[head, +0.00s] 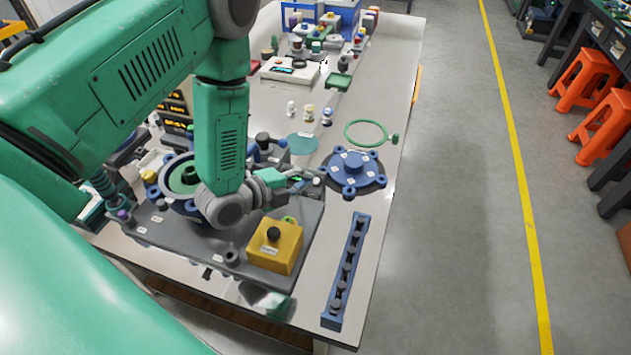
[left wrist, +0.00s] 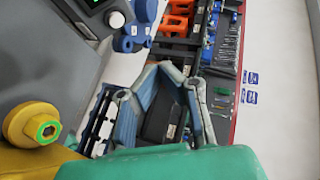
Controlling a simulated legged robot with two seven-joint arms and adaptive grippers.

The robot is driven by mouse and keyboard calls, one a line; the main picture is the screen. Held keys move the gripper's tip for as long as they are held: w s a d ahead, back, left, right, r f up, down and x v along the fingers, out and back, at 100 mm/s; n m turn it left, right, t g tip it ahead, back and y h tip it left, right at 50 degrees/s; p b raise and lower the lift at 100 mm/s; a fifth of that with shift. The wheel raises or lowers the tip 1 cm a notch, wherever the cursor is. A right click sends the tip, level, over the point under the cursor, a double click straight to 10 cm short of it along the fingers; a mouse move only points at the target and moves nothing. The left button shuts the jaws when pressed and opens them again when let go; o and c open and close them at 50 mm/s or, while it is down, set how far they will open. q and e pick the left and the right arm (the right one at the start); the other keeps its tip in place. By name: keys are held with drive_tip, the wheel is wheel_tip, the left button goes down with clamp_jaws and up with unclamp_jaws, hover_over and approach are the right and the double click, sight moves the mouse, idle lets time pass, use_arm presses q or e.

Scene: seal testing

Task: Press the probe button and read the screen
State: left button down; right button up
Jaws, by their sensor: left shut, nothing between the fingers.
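My left gripper (head: 314,183) reaches in over the near end of the table. It is shut and empty, above the grey test base (head: 182,242) and left of the blue flange (head: 352,170). Its fingers also show in the left wrist view (left wrist: 165,88). Dark displays with orange digits (head: 176,126) stand behind my arm, partly hidden. The digits are unreadable. My right gripper is not in view.
A blue rail with several dark pegs (head: 346,270) lies near the right table edge. A green ring (head: 366,133) and small bottles (head: 309,113) lie farther back. A white device (head: 292,72) stands beyond. The table between these has free room.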

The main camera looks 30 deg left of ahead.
sight(325, 178)
use_arm(q)
drive_tip(key=w+f+b, duration=0.3)
drive_tip(key=f+b, duration=0.1)
drive_tip(key=shift+w+a+f, duration=0.15)
drive_tip(key=shift+w+f, duration=0.15)
drive_tip(key=shift+w, duration=0.1)
drive_tip(key=shift+w+a+f+b, duration=0.15)
drive_tip(key=shift+w+f+b, duration=0.25)
drive_tip(key=shift+w+a+f, duration=0.15)
drive_tip(key=shift+w, duration=0.05)
idle(0.8)
drive_tip(key=shift+w+f+b, duration=0.2)
drive_tip(key=shift+f+b, duration=0.05)
drive_tip(key=shift+b, duration=0.05)
drive_tip(key=shift+w+f, duration=0.25)
idle(0.6)
idle(0.3)
drive_tip(key=shift+s+r+p, duration=0.4)
drive_tip(key=shift+s+r, duration=0.15)
drive_tip(key=shift+r, duration=0.05)
